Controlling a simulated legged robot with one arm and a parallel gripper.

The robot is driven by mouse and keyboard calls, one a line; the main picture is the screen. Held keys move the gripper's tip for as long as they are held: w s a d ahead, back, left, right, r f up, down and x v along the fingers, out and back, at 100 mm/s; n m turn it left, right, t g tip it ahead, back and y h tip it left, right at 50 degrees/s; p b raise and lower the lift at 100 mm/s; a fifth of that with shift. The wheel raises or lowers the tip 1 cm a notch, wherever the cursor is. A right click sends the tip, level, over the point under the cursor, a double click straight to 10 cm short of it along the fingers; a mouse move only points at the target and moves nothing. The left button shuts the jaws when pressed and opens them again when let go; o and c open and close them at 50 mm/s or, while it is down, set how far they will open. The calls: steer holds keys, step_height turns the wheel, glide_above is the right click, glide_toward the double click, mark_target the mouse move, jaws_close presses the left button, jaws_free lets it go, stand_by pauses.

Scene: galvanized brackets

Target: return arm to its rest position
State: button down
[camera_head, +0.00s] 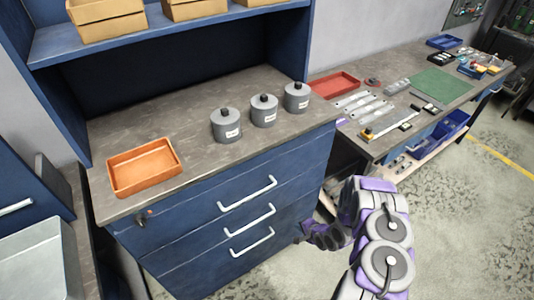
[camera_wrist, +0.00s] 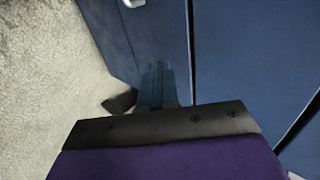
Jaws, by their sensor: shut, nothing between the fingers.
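My arm, purple and grey, reaches in from the lower right of the head view. My gripper (camera_head: 303,236) is at its end, in front of the right edge of the blue drawer cabinet (camera_head: 190,228), low beside the drawer fronts. In the wrist view my gripper (camera_wrist: 160,72) shows as narrow dark fingers close together, shut and empty. Behind them are the blue cabinet face (camera_wrist: 240,60) and the pale floor (camera_wrist: 40,80). I cannot tell whether the fingers touch the cabinet.
An orange tray (camera_head: 112,190) and three grey canisters (camera_head: 226,126) stand on the cabinet top. A workbench (camera_head: 385,140) with a red tray (camera_head: 336,85), metal brackets and a green mat (camera_head: 442,84) stands at the right. The floor (camera_head: 460,220) at the right is open.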

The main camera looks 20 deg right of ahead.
steer(key=d+r+n+g+h, duration=0.2)
steer(key=d+r, duration=0.3)
steer(key=r, duration=0.3)
steer(key=d+r+n+g+h, duration=0.2)
steer(key=d+r+n, duration=0.15)
steer(key=r, duration=0.45)
steer(key=s+a+r+g+h, duration=0.2)
steer(key=s+r, duration=0.1)
steer(key=r, duration=1.2)
steer(key=s+a+r+n+g, duration=0.25)
steer(key=s+a+r, duration=0.55)
steer(key=s+r, duration=0.4)
steer(key=s+a+r+n+g+y, duration=0.1)
steer(key=s+a+r+n, duration=0.2)
steer(key=s+a, duration=0.4)
steer(key=s+a+r+n+g+y, duration=0.1)
steer(key=s+a+r, duration=0.4)
steer(key=s, duration=0.9)
steer(key=shift+a+r+n+y, duration=0.35)
steer(key=shift+a+n+y, duration=0.15)
steer(key=shift+a+n, duration=0.8)
steer(key=shift+d, duration=0.3)
